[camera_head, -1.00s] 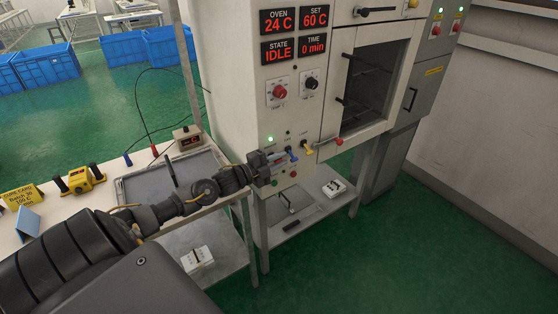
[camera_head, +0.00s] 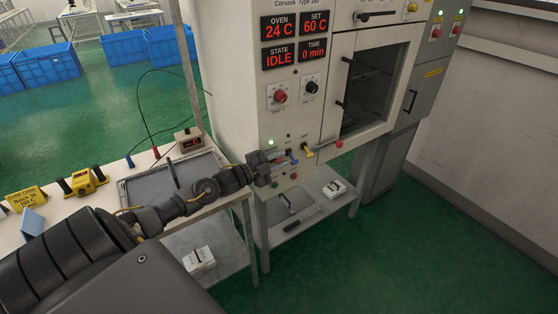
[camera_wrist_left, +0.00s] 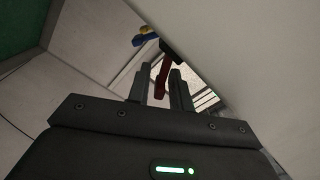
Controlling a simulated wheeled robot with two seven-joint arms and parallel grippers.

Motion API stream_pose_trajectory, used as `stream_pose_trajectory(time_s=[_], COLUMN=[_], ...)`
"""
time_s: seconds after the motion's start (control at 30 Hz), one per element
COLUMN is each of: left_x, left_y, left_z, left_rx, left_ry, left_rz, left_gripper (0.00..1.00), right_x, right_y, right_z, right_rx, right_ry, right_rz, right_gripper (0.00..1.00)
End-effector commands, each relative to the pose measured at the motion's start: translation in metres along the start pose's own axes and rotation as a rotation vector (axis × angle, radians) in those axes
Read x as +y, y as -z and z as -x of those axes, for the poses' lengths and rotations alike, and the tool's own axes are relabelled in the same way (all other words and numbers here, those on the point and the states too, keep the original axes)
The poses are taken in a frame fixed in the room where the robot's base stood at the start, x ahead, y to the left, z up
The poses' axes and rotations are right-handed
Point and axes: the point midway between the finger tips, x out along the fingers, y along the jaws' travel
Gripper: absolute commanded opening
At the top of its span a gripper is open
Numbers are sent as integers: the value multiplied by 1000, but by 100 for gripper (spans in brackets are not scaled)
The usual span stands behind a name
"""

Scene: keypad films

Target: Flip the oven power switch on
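The oven (camera_head: 230,80) stands in the middle of the head view, with a row of small switches low on its front panel. A blue-tipped switch (camera_head: 292,160) and a yellow-tipped switch (camera_head: 307,151) show there. A red lever (camera_wrist_left: 162,76) shows in the left wrist view, between the fingers of my left gripper (camera_wrist_left: 160,88). The fingers are apart, with a gap around the lever; contact cannot be told. In the head view my left gripper (camera_head: 279,166) is at the panel and partly hides the switches at its left. My right gripper is out of view.
A green lamp (camera_head: 270,142) glows above the switches. The display (camera_head: 280,54) reads IDLE. A red-ended handle (camera_head: 338,143) sticks out right of the yellow switch. A bench with a grey tray (camera_head: 150,187) is left of the oven. A lower shelf (camera_head: 318,212) lies beneath it.

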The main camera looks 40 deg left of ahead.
Motion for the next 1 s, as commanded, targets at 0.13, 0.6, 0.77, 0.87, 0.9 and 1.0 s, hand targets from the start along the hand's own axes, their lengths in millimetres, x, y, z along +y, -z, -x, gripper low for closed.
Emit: stream_pose_trajectory(time_s=[0.13,0.6,0.77,0.87,0.9,1.0], left_x=[0,4,4,3,3,2], left_y=[0,-1,-2,-2,-1,-1], left_z=[0,31,62,78,84,95], left_rx=[0,-1,-1,-2,-1,-2], left_ry=[0,-4,-5,-4,-5,-2], left_rz=[-1,-3,-2,-2,-2,-1], left_gripper=[31,31,31,31,31,31], right_x=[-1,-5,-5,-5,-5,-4], right_y=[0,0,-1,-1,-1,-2], right_z=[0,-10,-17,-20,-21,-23], right_rx=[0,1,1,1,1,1], right_ry=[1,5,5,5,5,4], right_rz=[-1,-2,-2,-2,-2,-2], right_gripper=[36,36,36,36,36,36])
